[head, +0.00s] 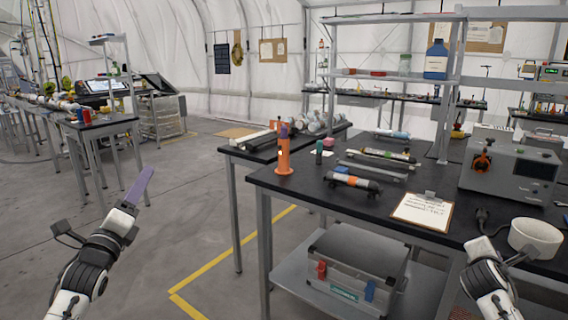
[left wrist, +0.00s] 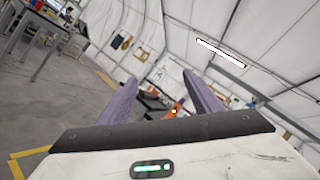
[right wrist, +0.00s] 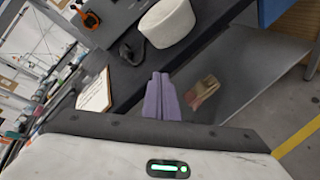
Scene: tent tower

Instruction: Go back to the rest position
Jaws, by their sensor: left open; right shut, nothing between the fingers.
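My left gripper (head: 138,188) has purple fingers and is raised over the open floor, left of the black-topped workbench (head: 270,178). In the left wrist view its two fingers (left wrist: 160,100) stand wide apart with nothing between them. My right arm (head: 487,275) comes in at the lower right of the head view, by the bench's front edge; its fingers are hard to make out there.
A metal case (head: 345,265) sits on the lower shelf. The floor left of the bench is clear, with yellow lines (head: 188,306).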

